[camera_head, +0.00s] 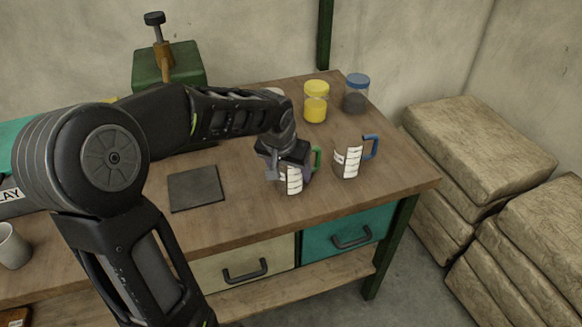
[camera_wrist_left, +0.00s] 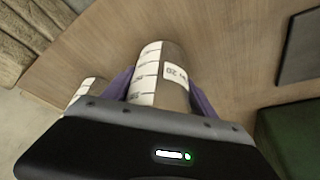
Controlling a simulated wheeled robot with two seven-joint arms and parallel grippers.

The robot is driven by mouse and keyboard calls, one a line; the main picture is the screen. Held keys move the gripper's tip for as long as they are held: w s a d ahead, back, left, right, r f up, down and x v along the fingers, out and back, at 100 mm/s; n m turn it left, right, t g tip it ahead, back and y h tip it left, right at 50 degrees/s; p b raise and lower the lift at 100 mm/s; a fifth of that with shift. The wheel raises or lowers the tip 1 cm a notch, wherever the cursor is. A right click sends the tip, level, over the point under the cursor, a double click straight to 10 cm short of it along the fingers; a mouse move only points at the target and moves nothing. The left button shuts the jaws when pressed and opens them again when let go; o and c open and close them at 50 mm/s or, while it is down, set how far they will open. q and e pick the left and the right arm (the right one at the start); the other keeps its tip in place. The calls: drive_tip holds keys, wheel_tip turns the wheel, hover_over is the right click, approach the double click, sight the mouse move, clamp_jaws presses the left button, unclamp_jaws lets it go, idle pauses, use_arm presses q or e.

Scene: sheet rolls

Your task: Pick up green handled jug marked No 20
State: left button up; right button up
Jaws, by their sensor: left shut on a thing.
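The green handled jug (camera_head: 294,184) stands on the wooden bench (camera_head: 245,218), with a white scale on its side and its green handle (camera_head: 317,158) to the right. My left gripper (camera_head: 283,160) is over it from above, shut on its body. In the left wrist view the jug (camera_wrist_left: 160,62) shows a label that reads No 20, and the purple fingers of my left gripper (camera_wrist_left: 160,90) lie on both its sides. The jug's rim is hidden by the gripper. My right gripper is not in view.
A blue handled jug (camera_head: 347,160) stands close by on the right. A yellow jar (camera_head: 315,101) and a blue-lidded jar (camera_head: 356,93) stand behind. A dark square plate (camera_head: 196,188) lies to the left. Stacked sacks (camera_head: 475,140) are beyond the bench's right edge.

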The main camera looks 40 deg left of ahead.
use_arm(q)
wheel_tip(320, 180, up, 10)
drive_tip(key=shift+p, duration=0.35)
idle(0.4)
